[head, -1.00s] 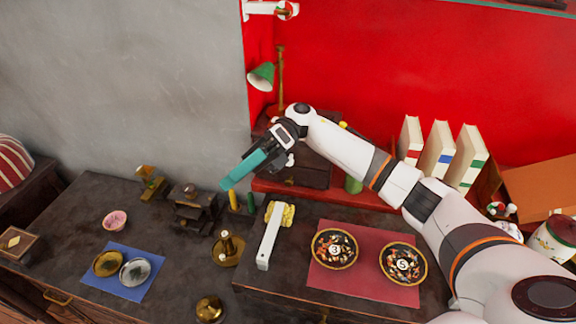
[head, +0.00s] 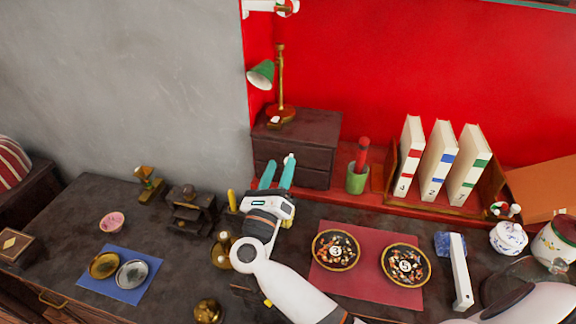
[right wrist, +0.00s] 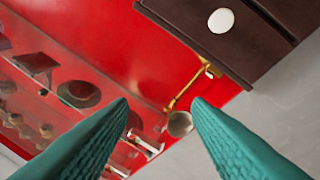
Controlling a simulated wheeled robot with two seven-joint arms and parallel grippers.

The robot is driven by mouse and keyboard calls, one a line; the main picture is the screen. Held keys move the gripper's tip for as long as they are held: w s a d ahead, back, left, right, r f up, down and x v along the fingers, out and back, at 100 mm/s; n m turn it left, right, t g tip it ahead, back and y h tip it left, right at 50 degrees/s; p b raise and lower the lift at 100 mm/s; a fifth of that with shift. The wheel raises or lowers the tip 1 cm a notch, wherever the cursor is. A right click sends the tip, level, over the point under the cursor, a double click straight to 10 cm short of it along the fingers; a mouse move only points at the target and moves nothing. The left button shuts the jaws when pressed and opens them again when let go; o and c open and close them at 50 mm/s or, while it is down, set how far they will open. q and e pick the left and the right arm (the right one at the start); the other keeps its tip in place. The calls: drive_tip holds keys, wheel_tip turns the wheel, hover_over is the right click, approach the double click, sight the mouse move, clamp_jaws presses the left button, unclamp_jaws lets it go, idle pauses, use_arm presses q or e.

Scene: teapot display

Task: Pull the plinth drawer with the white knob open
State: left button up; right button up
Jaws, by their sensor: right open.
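The plinth (head: 315,128) is a dark wooden box with drawer fronts, standing on the red ledge against the red wall. A white knob (head: 289,157) shows at the tips of my right gripper (head: 278,161). The drawer front (head: 318,160) looks flush with the plinth. In the right wrist view the white knob (right wrist: 221,20) sits on the dark front, above and right of the space between the teal fingers (right wrist: 160,105). My right gripper is open and empty, with the knob outside its jaws.
A green lamp (head: 262,75) stands on the plinth. A green cup (head: 356,181) with a red stick and a rack of books (head: 438,160) stand to its right. Two bowls (head: 335,250) sit on a red mat (head: 370,288) in front. Brass pieces stand left of my right arm.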

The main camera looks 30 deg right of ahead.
sight(314, 157)
drive_tip(key=f+m+y, duration=0.1)
drive_tip(key=f, duration=0.1)
drive_tip(key=f+g+y, duration=0.1)
drive_tip(key=f, duration=0.1)
drive_tip(key=a+f+m+y, duration=0.1)
drive_tip(key=f, duration=0.1)
drive_tip(key=shift+s+f+m+g+y, duration=0.25)
drive_tip(key=shift+f+m+g+y, duration=0.05)
drive_tip(key=shift+f, duration=0.1)
drive_tip(key=shift+w+f, duration=0.1)
drive_tip(key=shift+f, duration=0.05)
drive_tip(key=p+x, duration=0.2)
drive_tip(key=x, duration=0.9)
drive_tip(key=shift+w+d, duration=0.25)
drive_tip(key=shift+f, duration=0.15)
